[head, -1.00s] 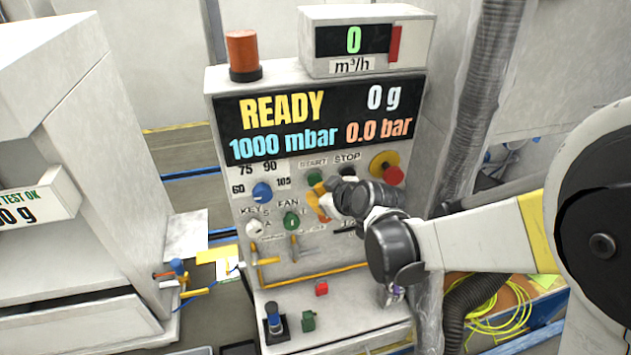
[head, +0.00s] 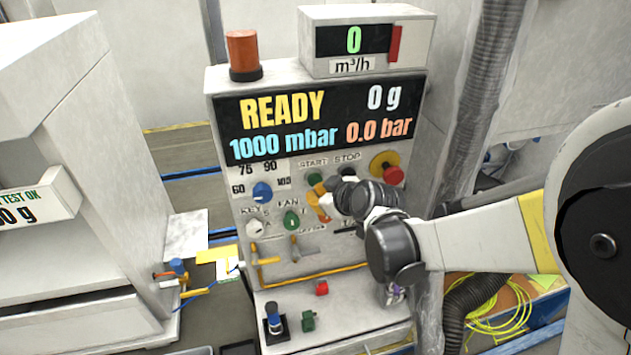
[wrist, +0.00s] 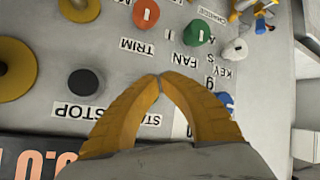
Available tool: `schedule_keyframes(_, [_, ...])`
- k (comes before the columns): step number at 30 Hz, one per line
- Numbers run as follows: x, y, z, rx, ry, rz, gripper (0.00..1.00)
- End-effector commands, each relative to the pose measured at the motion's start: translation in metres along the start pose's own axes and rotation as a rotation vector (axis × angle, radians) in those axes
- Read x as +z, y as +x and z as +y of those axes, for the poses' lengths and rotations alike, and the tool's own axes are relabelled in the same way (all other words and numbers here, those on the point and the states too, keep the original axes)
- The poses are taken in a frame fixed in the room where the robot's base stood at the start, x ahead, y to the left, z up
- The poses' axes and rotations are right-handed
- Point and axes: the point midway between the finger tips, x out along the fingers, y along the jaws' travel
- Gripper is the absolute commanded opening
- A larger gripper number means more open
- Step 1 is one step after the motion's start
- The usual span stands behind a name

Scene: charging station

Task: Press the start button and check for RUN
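The green start button (head: 315,179) sits under the START label on the panel in the head view. In the wrist view it is hidden behind my fingertips, beside the partly covered START label (wrist: 151,119). My gripper (head: 316,193) is in front of the panel by the button, and its yellow fingers meet at the tips in the wrist view (wrist: 160,77). It is shut with nothing seen between the fingers. I cannot tell whether the tips touch the button. The display (head: 318,116) reads READY, 0 g, 1000 mbar and 0.0 bar.
The black stop button (wrist: 85,82) is close beside my fingers. A red emergency button (head: 392,174) on a yellow base is farther right. A blue knob (head: 262,192), a green fan knob (head: 291,220) and a key switch (head: 255,228) are nearby. A grey hose (head: 480,90) hangs at right.

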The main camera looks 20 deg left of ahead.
Motion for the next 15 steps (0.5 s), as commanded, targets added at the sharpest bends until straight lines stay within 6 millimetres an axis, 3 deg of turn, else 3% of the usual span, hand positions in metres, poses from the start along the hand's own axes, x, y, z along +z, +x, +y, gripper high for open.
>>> schedule_keyframes(15, [-0.0036, 0.0068, 0.0037, 0.0, 0.0, 0.0, 0.0])
